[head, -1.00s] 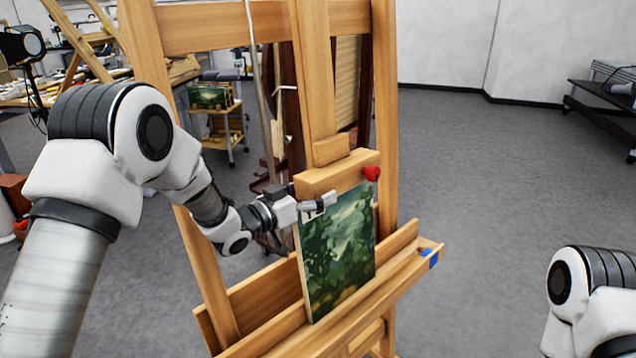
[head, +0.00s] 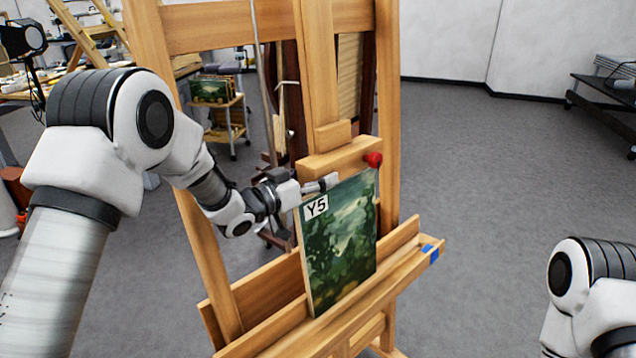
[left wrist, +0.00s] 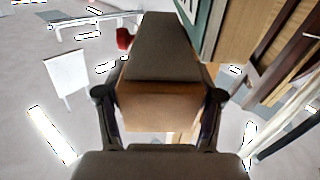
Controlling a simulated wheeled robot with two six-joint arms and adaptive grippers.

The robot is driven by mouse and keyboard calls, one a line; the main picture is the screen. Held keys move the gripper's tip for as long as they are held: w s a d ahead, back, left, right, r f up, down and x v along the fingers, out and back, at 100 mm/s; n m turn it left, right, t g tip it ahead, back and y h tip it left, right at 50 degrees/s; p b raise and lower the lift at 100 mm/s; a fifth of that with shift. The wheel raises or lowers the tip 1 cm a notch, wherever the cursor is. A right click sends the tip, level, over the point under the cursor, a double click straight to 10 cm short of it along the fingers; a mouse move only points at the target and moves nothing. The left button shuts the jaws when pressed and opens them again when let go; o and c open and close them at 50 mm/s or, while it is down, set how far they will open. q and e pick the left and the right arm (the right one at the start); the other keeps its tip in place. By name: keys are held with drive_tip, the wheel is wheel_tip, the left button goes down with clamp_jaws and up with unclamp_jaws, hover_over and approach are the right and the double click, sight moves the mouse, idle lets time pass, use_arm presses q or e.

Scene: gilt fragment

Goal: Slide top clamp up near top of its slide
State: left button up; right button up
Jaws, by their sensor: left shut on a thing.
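The top clamp (head: 338,158) is a wooden block with a red knob (head: 374,160) on its right side. It sits on the easel's central slide post (head: 318,65), just above the painting (head: 338,245) labelled Y5. My left gripper (head: 327,184) is at the clamp's lower front, beside the painting's top edge. In the left wrist view, my left gripper (left wrist: 160,95) has its fingers on either side of the clamp's wooden block (left wrist: 165,105), shut on it. The red knob (left wrist: 125,38) also shows there. My right gripper is out of view.
The painting rests on the easel's lower tray (head: 400,262), which carries a blue piece (head: 430,250) at its right end. A cart with pictures (head: 222,105) stands behind the easel at left. The post above the clamp is clear. Open grey floor lies to the right.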

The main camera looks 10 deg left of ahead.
use_arm(q)
wheel_tip(320, 180, up, 17)
drive_tip(key=w+a+p, duration=0.1)
drive_tip(key=a+p, duration=0.1)
drive_tip(key=p, duration=0.5)
drive_tip(key=shift+w, duration=0.2)
drive_tip(key=shift+f, duration=0.15)
drive_tip(key=o, duration=1.4)
drive_tip(key=shift+o, duration=1.4)
drive_tip(key=shift+d, duration=0.1)
drive_tip(key=shift+w+f, duration=0.1)
drive_tip(key=shift+f, duration=0.1)
drive_tip(key=v, duration=1.2)
